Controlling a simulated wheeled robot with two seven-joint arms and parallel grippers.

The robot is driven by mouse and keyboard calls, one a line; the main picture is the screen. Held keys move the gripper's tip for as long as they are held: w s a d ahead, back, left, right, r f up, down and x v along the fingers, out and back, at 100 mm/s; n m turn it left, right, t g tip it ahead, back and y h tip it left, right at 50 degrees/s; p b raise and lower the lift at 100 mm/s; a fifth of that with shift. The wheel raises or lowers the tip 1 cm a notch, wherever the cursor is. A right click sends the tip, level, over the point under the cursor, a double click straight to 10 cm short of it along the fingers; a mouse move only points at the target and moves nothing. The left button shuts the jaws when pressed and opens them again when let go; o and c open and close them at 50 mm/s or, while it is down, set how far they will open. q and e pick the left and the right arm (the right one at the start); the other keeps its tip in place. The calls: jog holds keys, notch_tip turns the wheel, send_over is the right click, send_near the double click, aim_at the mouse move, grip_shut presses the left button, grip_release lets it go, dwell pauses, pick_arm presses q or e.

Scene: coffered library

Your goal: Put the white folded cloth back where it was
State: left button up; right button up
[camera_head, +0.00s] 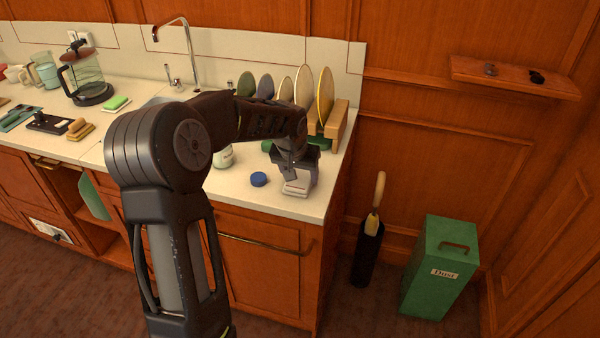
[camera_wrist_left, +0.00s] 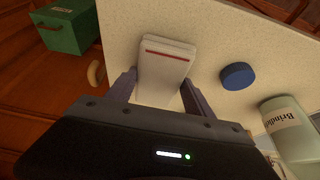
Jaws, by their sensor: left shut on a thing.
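The white folded cloth (camera_head: 297,188) is at the right end of the pale counter, close to its front edge. It is a small flat stack, and a red stripe shows on it in the left wrist view (camera_wrist_left: 165,66). My left gripper (camera_head: 296,172) comes down on it from above. In the left wrist view its two fingers (camera_wrist_left: 157,88) stand on either side of the cloth, shut on it. The cloth is at or just above the counter; I cannot tell whether it touches. My right gripper is in neither view.
A blue lid (camera_head: 259,179) lies just left of the cloth. A labelled jar (camera_wrist_left: 287,130) stands beyond it. A rack of plates (camera_head: 303,95) stands at the back. A green dust bin (camera_head: 440,268) and a dark holder (camera_head: 367,252) stand on the floor right of the counter.

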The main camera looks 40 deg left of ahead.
pick_arm(q)
jog(key=shift+f, duration=0.15)
jog(key=o, duration=1.3)
jog(key=shift+r, duration=0.3)
jog(key=shift+s+r, duration=0.15)
jog(key=shift+r, duration=0.2)
jog(key=b+v, duration=0.1)
jog(key=v, duration=1)
jog(key=shift+d+b, duration=0.15)
jog(key=shift+b, duration=0.15)
